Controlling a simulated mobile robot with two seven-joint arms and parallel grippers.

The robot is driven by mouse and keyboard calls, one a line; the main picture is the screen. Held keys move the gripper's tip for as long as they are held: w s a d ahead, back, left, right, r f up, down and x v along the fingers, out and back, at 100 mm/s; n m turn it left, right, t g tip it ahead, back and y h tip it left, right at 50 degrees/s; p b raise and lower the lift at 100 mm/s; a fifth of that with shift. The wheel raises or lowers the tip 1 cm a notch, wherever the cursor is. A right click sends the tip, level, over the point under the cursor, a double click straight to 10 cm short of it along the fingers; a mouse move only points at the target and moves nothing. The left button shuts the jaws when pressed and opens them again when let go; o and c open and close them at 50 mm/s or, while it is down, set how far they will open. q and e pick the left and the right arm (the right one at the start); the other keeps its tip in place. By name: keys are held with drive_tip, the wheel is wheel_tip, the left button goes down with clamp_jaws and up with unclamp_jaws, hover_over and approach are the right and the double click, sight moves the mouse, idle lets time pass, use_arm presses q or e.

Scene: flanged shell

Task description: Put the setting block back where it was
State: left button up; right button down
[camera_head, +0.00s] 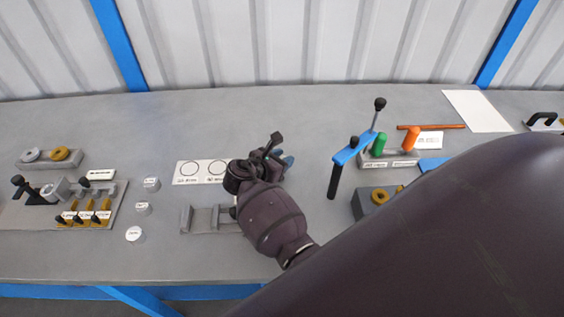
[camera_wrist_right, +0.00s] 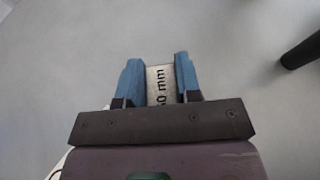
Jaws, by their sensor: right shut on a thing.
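My right gripper (camera_head: 282,161) is over the middle of the bench, just right of a white card with printed circles. In the right wrist view the two blue fingers (camera_wrist_right: 160,82) are shut on a pale metal block (camera_wrist_right: 159,86). The block carries black print ending in "0 mm"; its first digit is partly hidden. Bare grey bench top shows beyond the block. I cannot tell its height above the bench. In the head view the block is hidden by the gripper. My left gripper is not in view.
The white card (camera_head: 190,172) and a grey fixture (camera_head: 205,219) lie near the gripper. A blue-armed stand (camera_head: 353,148) and a rack with green and orange handles (camera_head: 391,160) stand at right.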

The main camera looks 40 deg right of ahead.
drive_tip(key=shift+f, duration=0.55)
drive_tip(key=shift+f, duration=0.1)
drive_tip(key=c, duration=0.8)
unclamp_jaws()
